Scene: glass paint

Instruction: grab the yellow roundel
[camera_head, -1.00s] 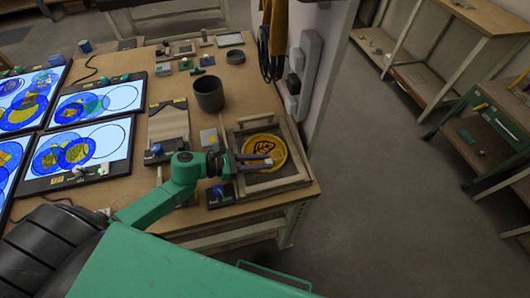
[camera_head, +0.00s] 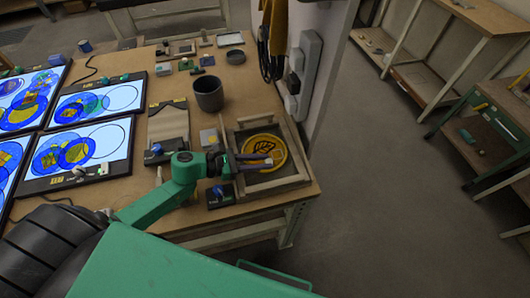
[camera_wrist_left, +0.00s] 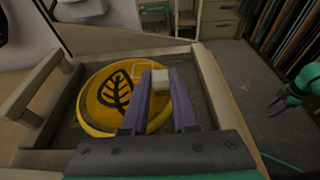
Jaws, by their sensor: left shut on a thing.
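The yellow roundel (camera_head: 263,148), a round disc with a black leaf drawing, lies flat in a wood-framed tray (camera_head: 240,134) at the table's right corner. It also fills the middle of the left wrist view (camera_wrist_left: 104,98). My left gripper (camera_head: 266,161) is over the right part of the disc. In the left wrist view its two purple fingers (camera_wrist_left: 160,84) are shut on a small pale block (camera_wrist_left: 161,78), which looks like a knob on the roundel. The fingers hide part of the disc. A green arm part with a dark end, probably my right gripper (camera_wrist_left: 277,104), shows at the right edge there.
A dark grey pot (camera_head: 209,96) stands behind the tray. A small pad with a blue item (camera_head: 219,193) lies left of the tray. Lit panels with blue and yellow discs (camera_head: 88,148) cover the left. A wall post with a grey box (camera_head: 304,65) rises behind the tray.

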